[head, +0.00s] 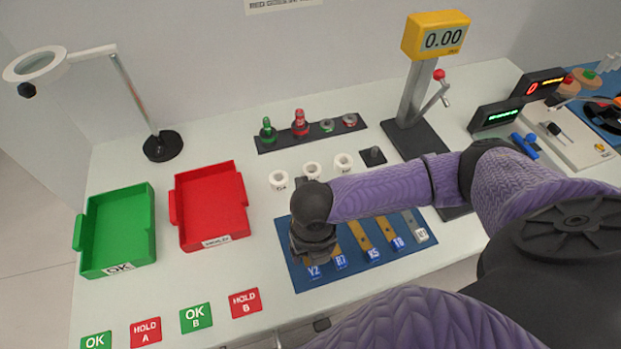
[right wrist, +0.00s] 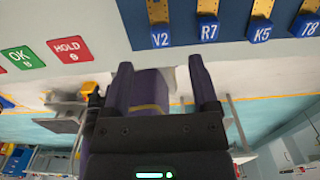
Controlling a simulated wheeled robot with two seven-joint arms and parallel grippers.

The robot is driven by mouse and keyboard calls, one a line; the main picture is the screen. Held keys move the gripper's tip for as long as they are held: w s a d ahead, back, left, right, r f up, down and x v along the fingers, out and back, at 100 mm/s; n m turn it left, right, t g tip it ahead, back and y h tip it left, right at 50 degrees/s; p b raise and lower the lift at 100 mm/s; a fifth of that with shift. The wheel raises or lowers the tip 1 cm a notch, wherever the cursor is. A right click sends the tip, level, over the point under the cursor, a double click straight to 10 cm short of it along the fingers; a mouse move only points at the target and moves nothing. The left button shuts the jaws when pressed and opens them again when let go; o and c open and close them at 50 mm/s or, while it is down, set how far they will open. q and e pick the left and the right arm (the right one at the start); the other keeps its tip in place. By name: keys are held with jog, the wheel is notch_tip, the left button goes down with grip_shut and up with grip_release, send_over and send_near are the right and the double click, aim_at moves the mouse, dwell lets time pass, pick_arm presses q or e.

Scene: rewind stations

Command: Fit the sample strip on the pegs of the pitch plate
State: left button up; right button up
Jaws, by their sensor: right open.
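Several sample strips lie side by side on a blue mat (head: 296,277). They are brass-coloured with blue labelled ends: V2 (right wrist: 161,39), R7 (right wrist: 208,31), K5 (right wrist: 260,30) and T8 (right wrist: 304,24). In the head view, the R7 strip (head: 341,262) and K5 strip (head: 373,253) show to the right of my right gripper (head: 313,256). That gripper hangs over the mat's left part and hides some of the V2 strip. In the right wrist view its fingers (right wrist: 160,64) are apart, with no strip between them. I cannot identify the pitch plate for sure.
A red tray (head: 243,219) and a green tray (head: 149,238) stand left of the mat. Behind it are white rings (head: 312,170), a black rack (head: 270,144) with green and red pieces, and a gauge stand (head: 412,98). OK and HOLD labels (head: 145,331) line the front edge.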

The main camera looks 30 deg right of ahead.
aim_at(314, 269)
jog(key=f, duration=0.2)
jog(key=f+b, duration=0.1)
jog(key=f, duration=0.1)
jog(key=f+b, duration=0.1)
jog(key=f, duration=0.2)
jog(key=shift+s, duration=0.3)
jog(key=shift+r, duration=0.1)
jog(key=c, duration=0.9)
grip_shut()
